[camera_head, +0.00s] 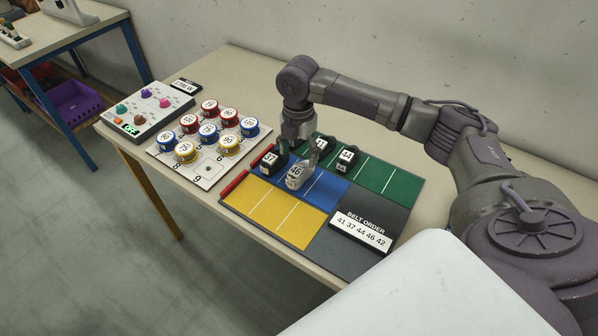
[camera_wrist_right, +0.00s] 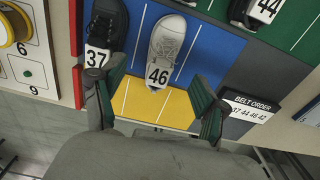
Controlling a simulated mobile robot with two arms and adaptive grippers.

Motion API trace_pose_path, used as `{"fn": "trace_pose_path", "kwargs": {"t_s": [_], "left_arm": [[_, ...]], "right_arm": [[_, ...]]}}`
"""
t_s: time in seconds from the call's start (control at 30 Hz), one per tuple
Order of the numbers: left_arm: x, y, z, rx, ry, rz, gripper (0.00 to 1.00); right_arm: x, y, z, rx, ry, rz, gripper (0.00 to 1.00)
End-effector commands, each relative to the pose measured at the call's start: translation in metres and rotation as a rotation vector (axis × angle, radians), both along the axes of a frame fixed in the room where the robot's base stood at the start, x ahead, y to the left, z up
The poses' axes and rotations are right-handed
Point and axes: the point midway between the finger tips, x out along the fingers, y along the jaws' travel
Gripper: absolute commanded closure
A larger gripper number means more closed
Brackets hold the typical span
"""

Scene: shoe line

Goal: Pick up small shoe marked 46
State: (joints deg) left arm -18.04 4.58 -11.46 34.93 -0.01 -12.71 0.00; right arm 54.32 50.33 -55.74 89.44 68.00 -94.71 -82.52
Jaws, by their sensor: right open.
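The small shoe marked 46 (camera_head: 295,177) is light grey and stands on the blue section of the mat. In the right wrist view the shoe (camera_wrist_right: 165,48) lies ahead of the fingers, with its 46 label toward me. My right gripper (camera_head: 297,146) is above and just behind it in the head view. In the wrist view the right gripper (camera_wrist_right: 160,100) is open, its two green-padded fingers apart on either side of the shoe's label end, with nothing held. Contact with the shoe cannot be told. My left gripper is not in view.
A black shoe marked 37 (camera_head: 269,162) stands close left of the grey shoe. A black shoe marked 44 (camera_head: 346,159) and another dark shoe stand on the green section. A belt order sign (camera_head: 362,229) lies at front right. The yellow section (camera_head: 285,215) is bare.

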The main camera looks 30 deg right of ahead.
Motion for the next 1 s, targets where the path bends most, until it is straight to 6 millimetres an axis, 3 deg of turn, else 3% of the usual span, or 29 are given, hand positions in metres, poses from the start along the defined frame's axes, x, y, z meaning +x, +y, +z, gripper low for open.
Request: {"fn": "trace_pose_path", "kwargs": {"t_s": [0.3,0.5,0.7,1.0], "left_arm": [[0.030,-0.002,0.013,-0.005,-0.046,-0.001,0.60],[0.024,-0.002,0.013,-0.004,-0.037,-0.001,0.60],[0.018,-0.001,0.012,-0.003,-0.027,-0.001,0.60],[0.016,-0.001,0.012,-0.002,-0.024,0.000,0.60]], "right_arm": [[-0.005,0.001,-0.038,-0.001,0.004,0.001,0.26],[-0.004,0.000,-0.054,0.000,0.001,0.001,0.26],[-0.004,0.000,-0.054,-0.001,0.000,0.001,0.26],[-0.004,0.000,-0.054,-0.001,0.000,0.001,0.76]]}}
